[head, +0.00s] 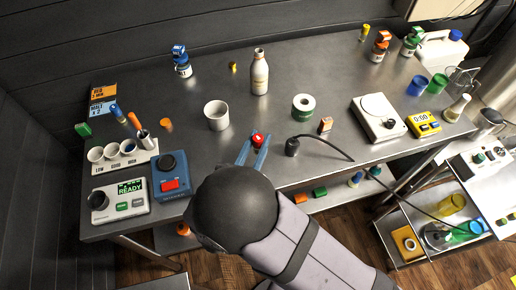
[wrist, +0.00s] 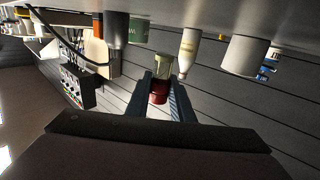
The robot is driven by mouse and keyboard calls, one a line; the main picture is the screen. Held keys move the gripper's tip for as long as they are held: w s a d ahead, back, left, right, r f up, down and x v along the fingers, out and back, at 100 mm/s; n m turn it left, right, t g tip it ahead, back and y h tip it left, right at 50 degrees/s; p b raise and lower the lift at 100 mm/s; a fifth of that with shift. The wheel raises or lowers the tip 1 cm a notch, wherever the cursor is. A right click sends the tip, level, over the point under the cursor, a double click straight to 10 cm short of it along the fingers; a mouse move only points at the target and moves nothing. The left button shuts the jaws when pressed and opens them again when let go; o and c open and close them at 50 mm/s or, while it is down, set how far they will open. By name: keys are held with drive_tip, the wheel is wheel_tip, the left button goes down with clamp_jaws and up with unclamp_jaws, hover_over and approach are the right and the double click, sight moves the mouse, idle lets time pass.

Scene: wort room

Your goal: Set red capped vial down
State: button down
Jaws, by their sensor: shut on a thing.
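The red capped vial (head: 257,141) is between the two blue fingers of my gripper (head: 252,152), near the front middle of the steel bench (head: 333,130). In the head view mostly its red cap shows. In the wrist view, which is upside down, the vial (wrist: 161,82) has a dark red cap and a pale clear body, and both fingers (wrist: 163,98) are closed on it. It looks upright, with its base toward the bench top. I cannot tell whether its base touches the bench.
A white cup (head: 217,116) stands behind left, and a cream bottle (head: 259,74) farther back. A green-labelled roll (head: 303,107), a small brown box (head: 325,125) and a black cabled plug (head: 292,147) stand to the right. A blue device with a red switch (head: 171,178) is at left.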

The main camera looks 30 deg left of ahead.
sight(258, 151)
drive_tip(key=shift+f, duration=0.1)
drive_tip(key=shift+f+p, duration=0.4)
drive_tip(key=shift+f, duration=1.35)
drive_tip(key=shift+f, duration=0.15)
drive_tip(key=shift+f, duration=0.15)
drive_tip(key=c, duration=1.6)
unclamp_jaws()
drive_tip(key=shift+o, duration=0.2)
